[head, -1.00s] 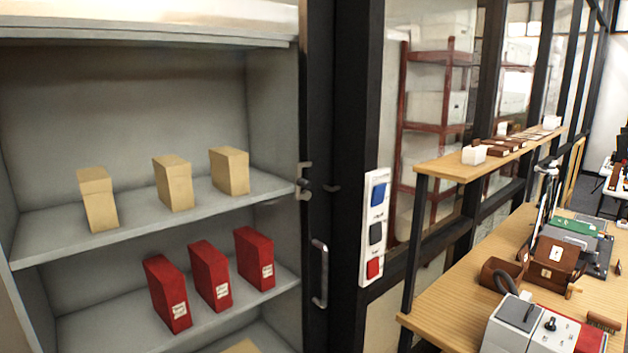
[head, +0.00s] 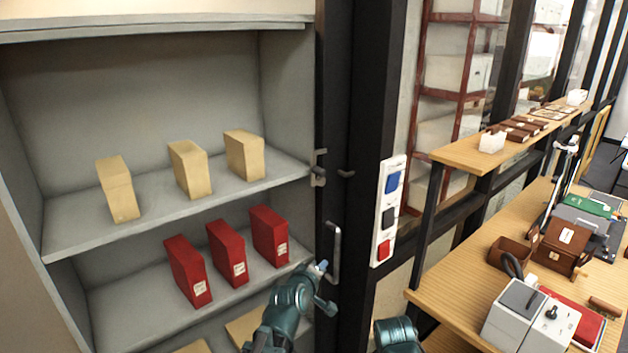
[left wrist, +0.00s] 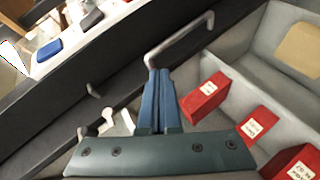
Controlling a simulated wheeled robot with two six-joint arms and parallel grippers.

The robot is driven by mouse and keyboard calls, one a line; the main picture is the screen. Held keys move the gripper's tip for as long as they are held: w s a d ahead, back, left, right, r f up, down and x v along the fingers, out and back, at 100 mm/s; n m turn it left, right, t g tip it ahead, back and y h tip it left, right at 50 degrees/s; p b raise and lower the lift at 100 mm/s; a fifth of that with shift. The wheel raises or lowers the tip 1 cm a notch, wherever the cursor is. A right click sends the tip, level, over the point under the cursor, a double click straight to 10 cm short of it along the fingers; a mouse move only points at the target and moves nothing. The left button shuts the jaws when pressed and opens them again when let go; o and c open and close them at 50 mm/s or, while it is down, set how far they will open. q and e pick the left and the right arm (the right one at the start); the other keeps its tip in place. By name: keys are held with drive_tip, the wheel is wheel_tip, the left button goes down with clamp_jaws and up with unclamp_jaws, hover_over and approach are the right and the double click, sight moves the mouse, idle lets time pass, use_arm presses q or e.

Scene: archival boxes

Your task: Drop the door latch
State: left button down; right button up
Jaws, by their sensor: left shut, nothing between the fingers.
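The door latch (head: 318,168) is a small pale metal piece on the dark upright at the cabinet's right edge, level with the upper shelf. A dark catch (head: 346,174) sits just right of it. A grey bar handle (head: 336,252) is below the latch. My left gripper (head: 322,267) is shut and empty, its tips close to the handle; I cannot tell if they touch. In the left wrist view the shut blue fingers (left wrist: 160,75) point at the handle (left wrist: 180,40), and the pale latch (left wrist: 106,119) is to their left.
The cabinet's shelves hold tan boxes (head: 190,168) and red boxes (head: 228,252). A white switch panel (head: 388,210) is right of the catch. A wooden desk (head: 462,268) with equipment stands at the right. The upright between the handle and latch is clear.

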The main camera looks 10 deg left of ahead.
use_arm(q)
drive_tip(key=a+r+n+t+y, duration=0.2)
drive_tip(key=a+r+n+t, duration=0.1)
drive_tip(key=r+n, duration=0.2)
drive_tip(key=a+r+n+t+y, duration=0.3)
drive_tip(key=r+n, duration=0.3)
drive_tip(key=r, duration=0.3)
drive_tip(key=shift+w+r+n+t, duration=0.15)
drive_tip(key=shift+w+n+t, duration=0.2)
drive_tip(key=shift+t, duration=0.45)
drive_tip(key=shift+w, duration=0.1)
